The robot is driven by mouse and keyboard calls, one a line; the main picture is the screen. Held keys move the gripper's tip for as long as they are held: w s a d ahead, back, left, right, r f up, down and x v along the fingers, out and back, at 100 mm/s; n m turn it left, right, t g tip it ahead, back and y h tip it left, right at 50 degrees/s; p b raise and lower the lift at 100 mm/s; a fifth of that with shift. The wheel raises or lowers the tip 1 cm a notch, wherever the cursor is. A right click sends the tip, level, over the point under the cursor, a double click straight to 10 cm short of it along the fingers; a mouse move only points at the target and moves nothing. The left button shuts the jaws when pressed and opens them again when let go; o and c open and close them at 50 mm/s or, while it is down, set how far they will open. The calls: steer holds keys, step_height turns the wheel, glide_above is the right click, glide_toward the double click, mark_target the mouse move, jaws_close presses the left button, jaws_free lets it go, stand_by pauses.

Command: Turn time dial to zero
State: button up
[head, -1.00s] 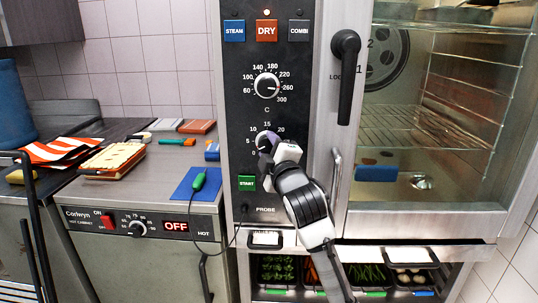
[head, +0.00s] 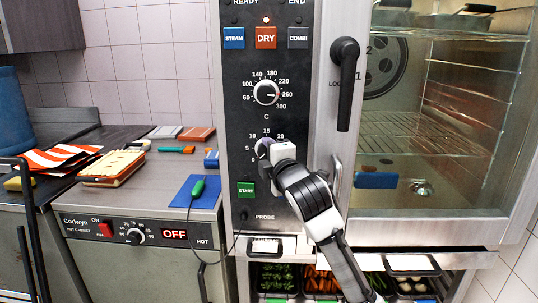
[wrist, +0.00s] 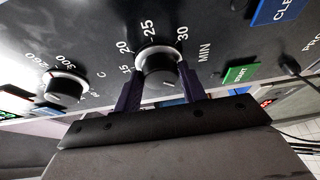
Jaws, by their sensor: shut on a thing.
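The time dial (head: 262,145) is the lower knob on the dark oven panel, below the temperature dial, with a minute scale around it. In the head view my gripper (head: 267,150) covers most of it. In the wrist view the dial (wrist: 159,66) is a dark knob with a silver rim, between the two purple fingers of my gripper (wrist: 158,84). The gripper is shut on it, one finger on each side. A small pale mark shows on the knob's near face. The numbers 15 to 30 are readable there; the zero is hidden.
The temperature dial (head: 267,92) is just above, with the green START button (head: 246,189) below. The oven door handle (head: 346,80) stands out to the right of the panel. A probe cable (head: 236,232) hangs at the lower left.

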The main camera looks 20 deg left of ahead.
steer(key=shift+w+d+r, duration=0.2)
steer(key=shift+r, duration=0.15)
steer(key=o, duration=0.8)
steer(key=shift+o, duration=0.8)
steer(key=shift+a+f, duration=0.1)
steer(key=shift+f, duration=0.15)
steer(key=shift+f, duration=0.1)
steer(key=b+v, duration=0.3)
steer(key=v, duration=1)
steer(key=shift+s, duration=0.3)
